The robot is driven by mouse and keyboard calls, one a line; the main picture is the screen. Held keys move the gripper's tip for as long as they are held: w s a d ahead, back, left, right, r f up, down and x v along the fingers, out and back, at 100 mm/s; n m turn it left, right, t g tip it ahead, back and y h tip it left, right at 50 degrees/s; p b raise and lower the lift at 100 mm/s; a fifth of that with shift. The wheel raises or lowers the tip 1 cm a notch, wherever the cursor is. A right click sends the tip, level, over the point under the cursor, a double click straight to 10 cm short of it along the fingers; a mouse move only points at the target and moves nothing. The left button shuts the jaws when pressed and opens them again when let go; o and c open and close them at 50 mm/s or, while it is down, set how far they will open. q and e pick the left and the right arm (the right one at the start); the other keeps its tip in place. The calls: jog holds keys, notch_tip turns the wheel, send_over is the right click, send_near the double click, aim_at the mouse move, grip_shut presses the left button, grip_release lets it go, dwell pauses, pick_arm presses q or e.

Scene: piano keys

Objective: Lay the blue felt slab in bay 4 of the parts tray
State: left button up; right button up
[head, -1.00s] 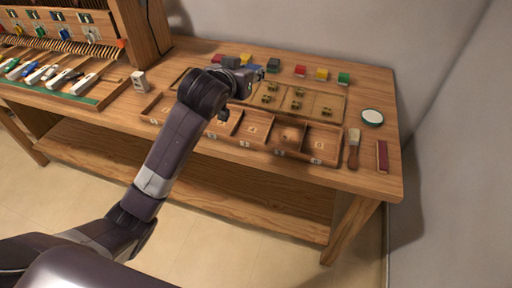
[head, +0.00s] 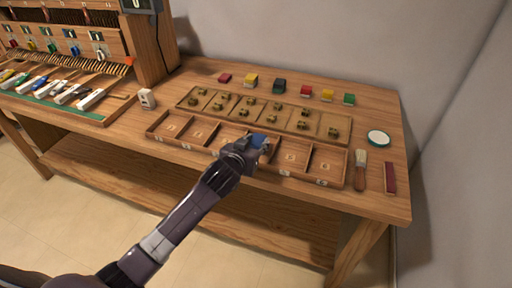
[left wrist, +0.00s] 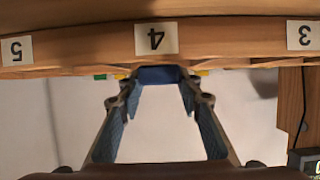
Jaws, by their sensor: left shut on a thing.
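The blue felt slab (head: 259,140) is between the fingertips of my left gripper (head: 250,146). In the left wrist view the slab (left wrist: 158,75) is gripped at the far ends of the fingers (left wrist: 158,84), in line with the label 4 (left wrist: 156,39). The parts tray (head: 303,177) is the wooden tray with numbered bays along the table's front. The gripper is over its middle and hides part of the bays there. I cannot tell how high the slab is above the bay floor. My right gripper is not in view.
A second tray (head: 345,119) with small brass-coloured parts lies behind. Red, yellow, green and dark blocks (head: 279,86) stand in a back row. A brush (head: 360,170), a dark red strip (head: 390,178) and a round white-topped tin (head: 378,138) are at right. A piano action (head: 60,75) is at left.

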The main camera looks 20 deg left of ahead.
pick_arm(q)
jog(key=shift+f, duration=1.05)
jog(key=shift+f, duration=0.1)
jog(key=o, duration=0.9)
jog(key=shift+c, duration=0.2)
jog(key=shift+r, duration=0.2)
jog(key=v, duration=1.2)
jog(key=shift+f, duration=0.1)
